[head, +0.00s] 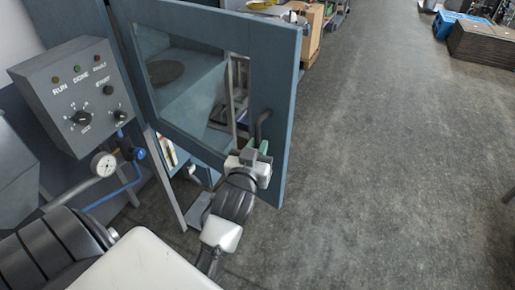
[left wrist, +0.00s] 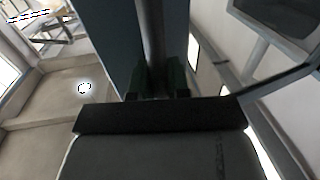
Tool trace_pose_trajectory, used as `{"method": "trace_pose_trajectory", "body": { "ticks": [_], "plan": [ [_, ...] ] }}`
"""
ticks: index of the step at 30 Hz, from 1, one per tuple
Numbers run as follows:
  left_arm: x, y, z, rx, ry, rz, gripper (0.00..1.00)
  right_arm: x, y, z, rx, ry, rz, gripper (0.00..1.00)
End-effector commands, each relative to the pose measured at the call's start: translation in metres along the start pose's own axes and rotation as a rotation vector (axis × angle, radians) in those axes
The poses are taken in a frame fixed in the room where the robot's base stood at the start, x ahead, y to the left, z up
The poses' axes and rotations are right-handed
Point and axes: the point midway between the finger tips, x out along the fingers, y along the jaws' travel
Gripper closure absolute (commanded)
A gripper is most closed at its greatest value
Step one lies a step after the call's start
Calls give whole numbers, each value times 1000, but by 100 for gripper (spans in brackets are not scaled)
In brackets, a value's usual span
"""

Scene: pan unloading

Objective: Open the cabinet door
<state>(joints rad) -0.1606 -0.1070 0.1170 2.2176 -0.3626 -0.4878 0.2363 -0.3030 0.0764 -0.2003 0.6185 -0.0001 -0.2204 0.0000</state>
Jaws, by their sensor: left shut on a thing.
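The cabinet door (head: 283,100) is a blue-grey frame with a glass pane, and it stands swung out from the cabinet. A dark bar handle (head: 262,124) is on its outer right side. My left gripper (head: 262,150) is shut on the lower part of this handle. In the left wrist view the handle (left wrist: 152,40) runs up between the green-black fingers of my left gripper (left wrist: 156,82), in front of the door panel (left wrist: 122,45). Through the pane a dark round disc (head: 166,71) shows inside the cabinet. My right gripper is not in view.
A grey control box (head: 75,95) with knobs and lamps is on the left, with a gauge (head: 104,164) and blue hose below it. Cardboard boxes (head: 308,35) stand behind the door. Open concrete floor (head: 400,150) lies to the right. A blue crate (head: 448,22) is far back.

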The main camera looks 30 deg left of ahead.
Motion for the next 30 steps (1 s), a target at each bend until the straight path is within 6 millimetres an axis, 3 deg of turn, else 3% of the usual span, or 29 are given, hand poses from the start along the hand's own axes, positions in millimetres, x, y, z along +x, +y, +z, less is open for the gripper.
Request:
{"method": "trace_pose_trajectory", "body": {
  "ticks": [13, 14, 18, 30],
  "plan": [
    [0, 0, -1, -3, 1, 2, 100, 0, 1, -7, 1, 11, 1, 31],
    [0, 0, 0, -3, 1, 2, 80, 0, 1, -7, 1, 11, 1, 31],
    [0, 0, 0, -1, 1, 1, 59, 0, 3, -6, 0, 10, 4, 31],
    [2, 0, -1, 0, 0, 1, 59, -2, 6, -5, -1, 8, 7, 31]
  ]
}}
